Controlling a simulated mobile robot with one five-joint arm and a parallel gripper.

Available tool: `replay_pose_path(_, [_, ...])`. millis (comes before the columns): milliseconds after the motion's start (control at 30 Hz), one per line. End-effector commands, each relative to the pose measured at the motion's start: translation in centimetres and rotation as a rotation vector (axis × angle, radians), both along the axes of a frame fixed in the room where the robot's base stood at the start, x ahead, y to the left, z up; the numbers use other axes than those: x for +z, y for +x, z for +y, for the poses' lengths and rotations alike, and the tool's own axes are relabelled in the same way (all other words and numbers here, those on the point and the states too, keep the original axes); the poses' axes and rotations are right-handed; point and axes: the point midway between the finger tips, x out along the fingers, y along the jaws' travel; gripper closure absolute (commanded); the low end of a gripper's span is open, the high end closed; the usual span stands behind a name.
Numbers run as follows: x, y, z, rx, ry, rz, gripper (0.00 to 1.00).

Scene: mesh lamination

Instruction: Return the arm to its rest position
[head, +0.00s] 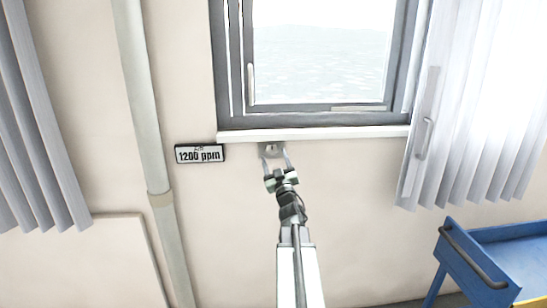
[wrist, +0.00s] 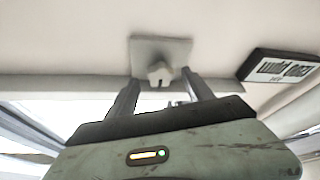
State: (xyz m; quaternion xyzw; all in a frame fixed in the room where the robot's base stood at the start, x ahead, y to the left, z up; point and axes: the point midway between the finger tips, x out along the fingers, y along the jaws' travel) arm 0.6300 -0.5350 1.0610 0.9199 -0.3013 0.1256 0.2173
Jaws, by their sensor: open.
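My arm reaches up the wall, and my gripper (head: 274,157) is just below the window sill. Its two fingers are spread apart with nothing held between them. A small grey wall plate with a knob-like fitting (head: 271,149) is at the fingertips. In the wrist view, my gripper (wrist: 160,84) has one finger on each side of this fitting (wrist: 160,56). The fingertips look close to the plate; whether they touch it I cannot tell.
A window (head: 320,60) with a white sill (head: 340,133) is above. A sign reading 1200 ppm (head: 200,153) hangs left of the gripper. A vertical pipe (head: 145,110), curtains (head: 465,110) and a blue cart (head: 500,262) stand around. The wall below the sill is mostly clear.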

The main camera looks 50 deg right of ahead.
Motion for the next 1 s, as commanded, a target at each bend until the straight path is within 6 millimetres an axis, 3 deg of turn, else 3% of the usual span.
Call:
replay_pose_path(100, [-1.4, -2.3, 1.5, -0.001, -0.001, 0.000, 0.40])
replay_pose_path(233, [-1.9, -3.8, 2.5, 0.000, -0.001, 0.000, 0.40])
replay_pose_path(767, [-1.8, -3.7, 2.7, 0.004, 0.000, 0.001, 0.40])
replay_pose_path(867, [-1.8, -1.4, 5.3, 0.051, -0.001, 0.000, 0.40])
replay_pose_path(967, [-1.8, 3.1, 11.1, 0.150, 0.000, 0.000, 0.40])
replay_pose_path(1000, [-1.8, 5.1, 14.1, 0.198, 0.001, -0.001, 0.40])
